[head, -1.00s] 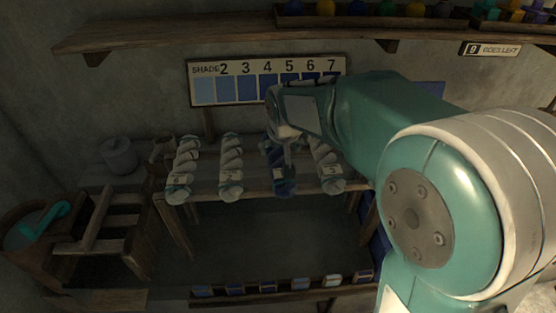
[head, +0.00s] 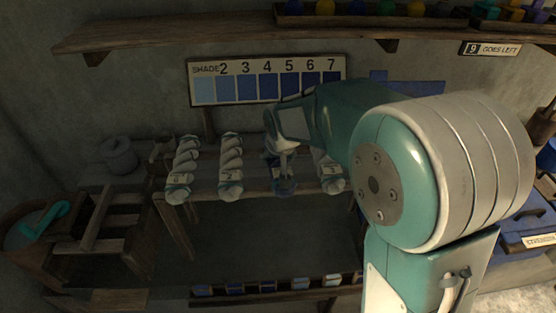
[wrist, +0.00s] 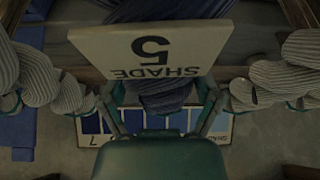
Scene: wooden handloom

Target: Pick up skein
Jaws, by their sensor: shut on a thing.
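A dark blue skein (head: 285,187) hangs in the row on the wooden rack, third from the left. In the wrist view, its twisted blue yarn (wrist: 165,98) lies between the fingers, with a cream tag reading SHADE 5 (wrist: 150,50) upside down beside it. My gripper (head: 285,155) is shut on this skein, reaching it from above. Its fingers also show in the wrist view (wrist: 162,112). The head view does not show clearly whether the skein is clear of the rack. My arm and gripper hide its upper part.
Pale skeins stand at both sides: two at left (head: 185,170) (head: 231,168) and one close at right (head: 330,172). The shade chart (head: 265,88) is on the wall behind. A shelf (head: 200,30) runs above. A row of small blocks (head: 268,287) lies below the rack.

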